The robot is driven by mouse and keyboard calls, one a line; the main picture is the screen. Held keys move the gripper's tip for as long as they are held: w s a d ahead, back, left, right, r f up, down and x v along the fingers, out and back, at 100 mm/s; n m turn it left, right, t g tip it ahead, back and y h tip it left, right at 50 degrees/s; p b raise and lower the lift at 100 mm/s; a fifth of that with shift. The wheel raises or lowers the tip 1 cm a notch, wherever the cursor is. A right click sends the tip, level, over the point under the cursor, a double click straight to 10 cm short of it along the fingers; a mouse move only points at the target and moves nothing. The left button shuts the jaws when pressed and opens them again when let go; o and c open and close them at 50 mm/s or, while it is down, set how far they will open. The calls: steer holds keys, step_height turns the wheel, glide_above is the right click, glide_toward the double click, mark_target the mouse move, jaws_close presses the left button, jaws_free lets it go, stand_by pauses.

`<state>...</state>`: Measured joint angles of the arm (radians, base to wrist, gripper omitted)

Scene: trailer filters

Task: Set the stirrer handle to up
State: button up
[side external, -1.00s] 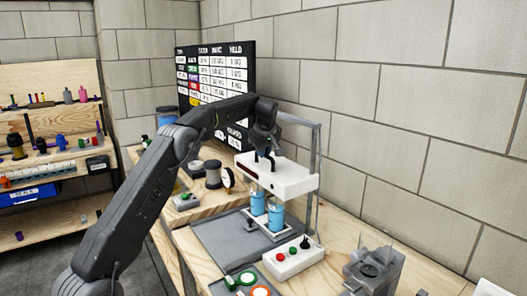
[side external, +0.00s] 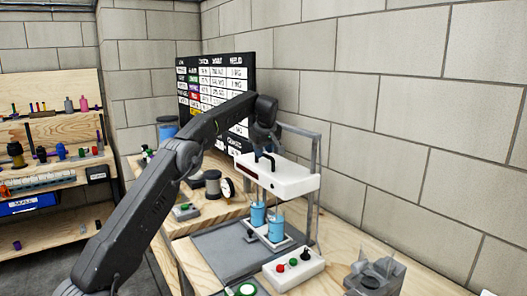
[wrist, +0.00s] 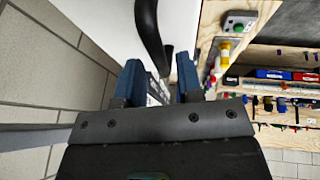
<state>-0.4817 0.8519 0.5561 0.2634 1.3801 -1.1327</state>
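The stirrer's white head (side external: 290,181) sits on a grey frame above two blue beakers (side external: 276,230). Its black curved handle (side external: 268,158) is at the top of the head, partly hidden by my gripper (side external: 262,138). In the wrist view the handle (wrist: 150,35) curves down toward the gap between the blue fingers of my gripper (wrist: 159,75). The fingers are apart, with the handle's end at or just beyond the gap. I cannot tell whether either finger touches it. The white head (wrist: 182,25) is also behind the fingers.
A control box (side external: 293,267) with red and green buttons and a black knob stands in front of the stirrer. A dark chart board (side external: 215,90) is behind my arm. A grey fixture (side external: 375,272) is at right. A block wall runs close behind the stirrer.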

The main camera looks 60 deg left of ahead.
steer(key=shift+o, duration=0.5)
steer(key=v, duration=0.7)
steer(key=shift+r, duration=0.15)
steer(key=shift+d, duration=0.15)
steer(key=s+a+r+m+t+y, duration=0.1)
steer(key=s+a+m+t+y, duration=0.2)
steer(key=a+m+t+y, duration=0.9)
steer(key=s+d+f+m+t+h, duration=0.1)
steer(key=s+d+f+m+h, duration=0.35)
steer(key=m+h, duration=0.55)
steer(key=s+d+f+m+t+h, duration=0.1)
steer(key=s+d+f+m+h, duration=0.35)
steer(key=m, duration=0.95)
steer(key=shift+h, duration=0.95)
steer(key=w, duration=0.9)
steer(key=w+f, duration=0.1)
steer(key=w, duration=0.4)
steer(key=shift+s, duration=0.1)
